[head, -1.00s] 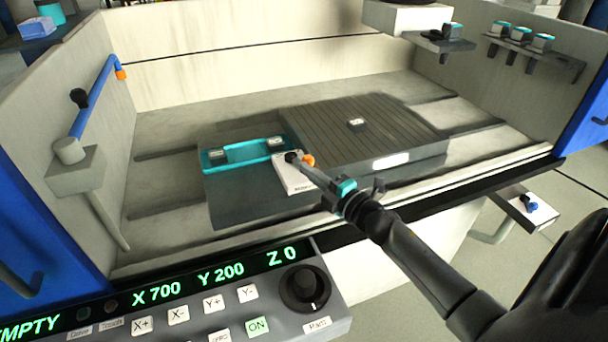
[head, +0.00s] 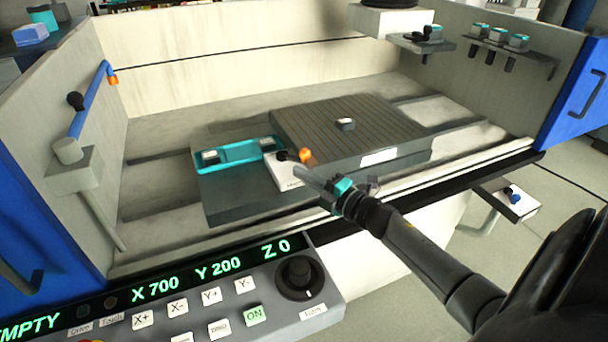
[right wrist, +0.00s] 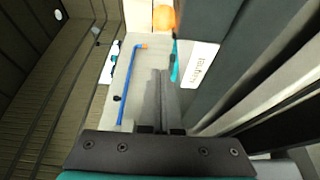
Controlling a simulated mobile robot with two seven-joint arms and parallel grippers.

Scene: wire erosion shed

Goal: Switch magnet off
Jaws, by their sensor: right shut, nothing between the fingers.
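The magnet is a dark grooved block (head: 370,118) in the middle of the machine bed, with a white label (head: 378,157) on its front. At its front left corner are an orange knob (head: 305,155), a black knob (head: 282,156) and a white lettered plate (head: 284,176). My right gripper (head: 300,172) is shut and empty, just in front of the orange knob; contact cannot be told. In the right wrist view its fingers (right wrist: 166,103) point toward the orange knob (right wrist: 164,19), with a white label (right wrist: 196,80) at right. My left gripper is out of view.
A teal tray (head: 232,152) with small blocks lies left of the magnet. A small block (head: 345,124) sits on the magnet. A blue pipe (head: 92,98) stands at the left wall. A control panel (head: 230,300) is in front. The bed behind is clear.

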